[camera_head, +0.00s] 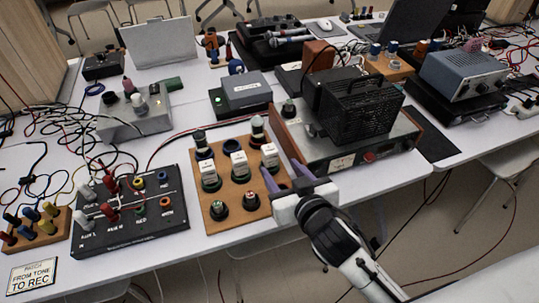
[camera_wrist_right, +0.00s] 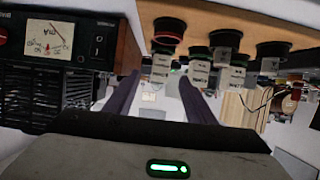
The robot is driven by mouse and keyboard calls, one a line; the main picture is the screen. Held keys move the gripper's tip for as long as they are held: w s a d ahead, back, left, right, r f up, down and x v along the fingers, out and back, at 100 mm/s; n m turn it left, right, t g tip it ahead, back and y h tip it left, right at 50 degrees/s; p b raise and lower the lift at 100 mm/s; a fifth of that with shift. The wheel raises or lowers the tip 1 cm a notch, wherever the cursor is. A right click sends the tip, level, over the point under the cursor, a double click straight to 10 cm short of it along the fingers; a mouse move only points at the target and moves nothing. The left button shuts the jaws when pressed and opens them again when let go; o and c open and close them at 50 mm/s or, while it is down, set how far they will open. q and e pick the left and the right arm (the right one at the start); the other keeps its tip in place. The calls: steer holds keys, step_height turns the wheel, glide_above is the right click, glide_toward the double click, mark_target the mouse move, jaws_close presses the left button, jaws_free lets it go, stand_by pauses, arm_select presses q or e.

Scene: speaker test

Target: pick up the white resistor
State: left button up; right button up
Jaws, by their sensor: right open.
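Several small white blocks with dark lettering, which look like the resistors, stand on dark round bases on a wooden board (camera_head: 236,220). In the head view they form a slanting row: a left white block (camera_head: 208,169), a middle white block (camera_head: 239,162) and a right white block (camera_head: 269,153). I cannot tell which one the task means. My right gripper (camera_head: 284,180) is open and empty by the board's right edge, close to the right block. In the right wrist view, which is upside down, a white block (camera_wrist_right: 161,68) shows between the open fingers (camera_wrist_right: 160,95). My left gripper is out of view.
A black meshed device (camera_head: 355,100) on a metal unit with a brown side panel stands just right of my right gripper. A black panel (camera_head: 128,213) with plugs lies left of the board. Cables clutter the left.

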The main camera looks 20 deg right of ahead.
mark_target(272, 159)
steer(key=x, duration=0.7)
steer(key=shift+a+f, duration=0.1)
steer(key=shift+f, duration=0.05)
steer(key=c, duration=1.2)
